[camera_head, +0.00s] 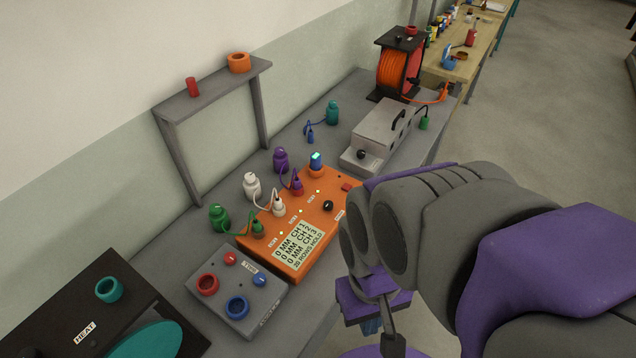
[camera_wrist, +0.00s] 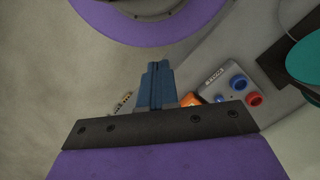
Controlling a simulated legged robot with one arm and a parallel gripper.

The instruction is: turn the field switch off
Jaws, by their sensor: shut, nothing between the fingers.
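No label that clearly reads "field" can be made out, so I cannot tell which control is the field switch. A grey control box (camera_head: 222,312) with red and blue knobs and small labels sits on the bench. An orange meter box (camera_head: 305,212) with a text display, a black knob (camera_head: 328,206) and a red button (camera_head: 347,187) stands behind it. A grey metal unit (camera_head: 385,135) with a black knob stands further back. My gripper (camera_wrist: 157,72) has its blue fingers shut and empty. In the head view it is mostly hidden by my arm, right of the orange box.
A black heater (camera_head: 85,310) with a teal plate is at the lower left. Several bottles are cabled to the orange box, including a white bottle (camera_head: 252,186). A small shelf (camera_head: 212,84) stands against the wall. An orange cable reel (camera_head: 393,70) is at the back. Floor is clear at right.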

